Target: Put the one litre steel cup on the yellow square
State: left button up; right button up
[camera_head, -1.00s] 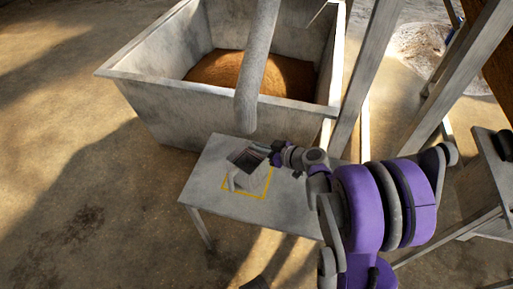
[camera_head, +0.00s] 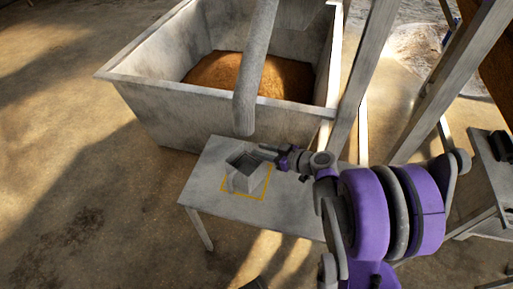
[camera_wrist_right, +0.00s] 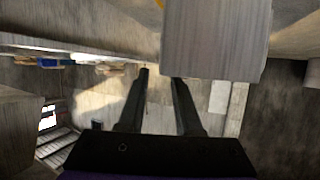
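The cup's flat grey side (camera_wrist_right: 215,40) fills the top there, past the fingertips. My left gripper is not seen.
A large grey bin (camera_head: 215,117) with brown grain (camera_head: 250,75) stands behind the table. A grey pipe (camera_head: 252,80) slants down to just above the table's back edge. Grey posts (camera_head: 365,80) rise at the right. The tabletop left of the cup is clear.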

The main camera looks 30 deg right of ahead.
jog(key=p+v, duration=0.2)
jog(key=v, duration=0.6)
jog(key=s+a+f+m+g, duration=0.15)
jog(key=s+a+g, duration=0.3)
jog(key=a, duration=0.75)
jog(key=s+a+m+g+h, duration=0.2)
jog(key=s+a+g+h, duration=0.2)
jog(key=s, duration=0.7)
jog(key=shift+a+f, duration=0.4)
jog(key=shift+a, duration=0.55)
jog(key=shift+w, duration=0.1)
